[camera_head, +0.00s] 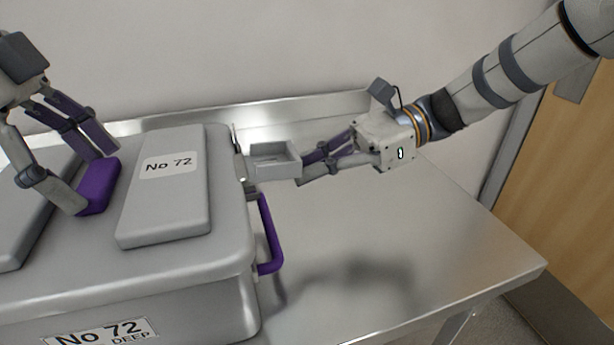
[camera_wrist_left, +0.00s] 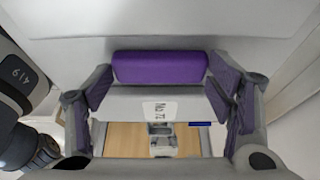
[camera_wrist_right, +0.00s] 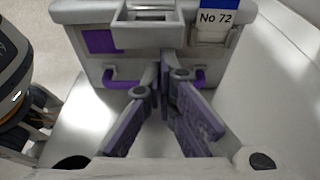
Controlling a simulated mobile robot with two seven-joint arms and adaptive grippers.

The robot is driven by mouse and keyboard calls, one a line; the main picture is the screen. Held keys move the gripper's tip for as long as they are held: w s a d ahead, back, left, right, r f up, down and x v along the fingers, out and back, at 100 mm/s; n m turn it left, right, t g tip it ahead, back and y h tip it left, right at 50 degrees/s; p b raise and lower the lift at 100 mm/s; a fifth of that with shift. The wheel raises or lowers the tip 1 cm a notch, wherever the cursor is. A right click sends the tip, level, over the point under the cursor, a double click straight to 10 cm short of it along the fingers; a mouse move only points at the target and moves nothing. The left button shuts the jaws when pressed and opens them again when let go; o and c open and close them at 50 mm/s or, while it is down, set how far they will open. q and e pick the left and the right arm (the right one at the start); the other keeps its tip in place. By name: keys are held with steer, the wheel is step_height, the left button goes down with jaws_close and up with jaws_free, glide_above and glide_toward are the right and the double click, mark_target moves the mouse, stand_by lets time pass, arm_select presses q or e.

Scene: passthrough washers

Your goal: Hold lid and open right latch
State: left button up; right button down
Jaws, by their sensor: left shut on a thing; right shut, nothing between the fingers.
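The grey case (camera_head: 170,262), marked No 72 DEEP, stands on a metal table with its lid down. My left gripper (camera_head: 95,180) is shut on the purple lid handle (camera_head: 98,187); the handle also lies between its fingers in the left wrist view (camera_wrist_left: 160,67). The right latch (camera_head: 272,160) is a grey frame-shaped flap sticking out sideways from the case's right side; it shows at the top of the right wrist view (camera_wrist_right: 150,14). My right gripper (camera_head: 302,168) is shut and empty, its tips at the latch's outer end. Whether they touch it, I cannot tell.
A purple carrying handle (camera_head: 268,235) juts from the case's right side below the latch. The metal table (camera_head: 440,250) is clear to the right. A wall rises behind, and a wooden door (camera_head: 570,200) stands at the far right.

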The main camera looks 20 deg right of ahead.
arm_select(q)
steer(key=shift+f, duration=0.25)
arm_select(e)
steer(key=shift+d+r, duration=0.1)
steer(key=shift+r, duration=0.35)
arm_select(q)
steer(key=o, duration=2)
steer(key=shift+w+r, duration=0.1)
arm_select(e)
steer(key=d+r, duration=0.7)
arm_select(q)
steer(key=shift+r, duration=0.1)
arm_select(e)
steer(key=shift+s+d+r, duration=0.1)
steer(key=shift+s+d, duration=0.05)
